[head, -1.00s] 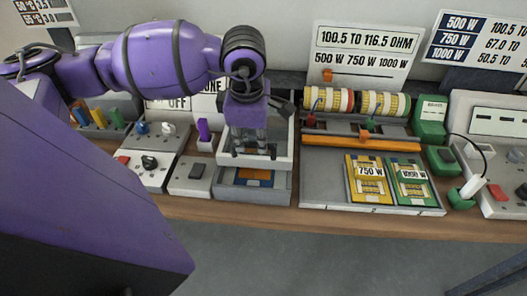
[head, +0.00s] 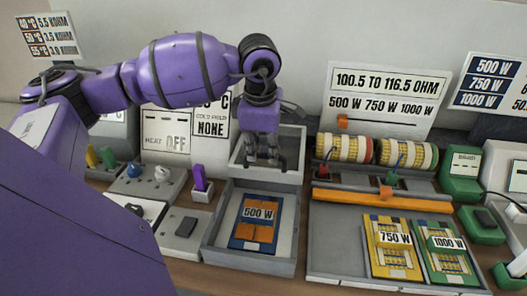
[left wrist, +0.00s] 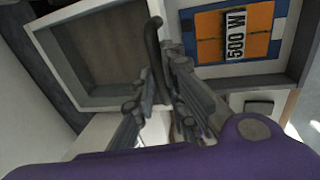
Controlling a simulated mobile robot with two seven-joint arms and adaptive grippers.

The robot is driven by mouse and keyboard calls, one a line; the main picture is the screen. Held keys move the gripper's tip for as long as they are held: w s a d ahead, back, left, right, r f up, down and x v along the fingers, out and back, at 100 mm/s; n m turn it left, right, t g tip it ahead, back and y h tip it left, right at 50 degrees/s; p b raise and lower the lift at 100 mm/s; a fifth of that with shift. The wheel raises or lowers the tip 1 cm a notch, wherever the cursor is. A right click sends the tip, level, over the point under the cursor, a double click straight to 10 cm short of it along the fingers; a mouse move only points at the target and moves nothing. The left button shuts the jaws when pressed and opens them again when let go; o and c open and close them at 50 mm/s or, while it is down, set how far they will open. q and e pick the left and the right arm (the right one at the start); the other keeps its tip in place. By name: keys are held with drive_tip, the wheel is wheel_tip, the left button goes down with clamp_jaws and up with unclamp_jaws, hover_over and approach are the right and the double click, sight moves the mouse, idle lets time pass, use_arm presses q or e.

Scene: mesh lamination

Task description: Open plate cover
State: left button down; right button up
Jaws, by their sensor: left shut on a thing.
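The plate cover (head: 291,150) is a shallow grey tray-shaped lid with a pale rim. It stands raised at the back of the grey plate box (head: 209,238). In the box lies a blue and orange plate (head: 260,222) labelled 500 W, fully uncovered. My left gripper (head: 262,162) is in front of the cover and shut on its dark handle. The left wrist view shows the cover (left wrist: 100,60), the curved dark handle (left wrist: 154,45) at the fingers (left wrist: 160,95), and the plate (left wrist: 232,35) to the right. My right gripper is not in view.
Right of the box stands a tray (head: 345,250) with 750 W (head: 393,245) and 1000 W (head: 446,250) plates, behind them an orange bar (head: 380,200) and coils (head: 345,149). A purple lever (head: 199,178) and switch boxes (head: 180,235) stand close on the left.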

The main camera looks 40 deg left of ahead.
use_arm(q)
drive_tip(key=c, duration=1.8)
unclamp_jaws()
drive_tip(key=shift+s, duration=0.1)
drive_tip(key=shift+r, duration=0.25)
wheel_tip(320, 180, up, 11)
drive_tip(key=s+d, duration=0.1)
drive_tip(key=s, duration=0.1)
drive_tip(key=shift+r, duration=0.15)
drive_tip(key=shift+d+r, duration=0.1)
drive_tip(key=shift+d, duration=0.05)
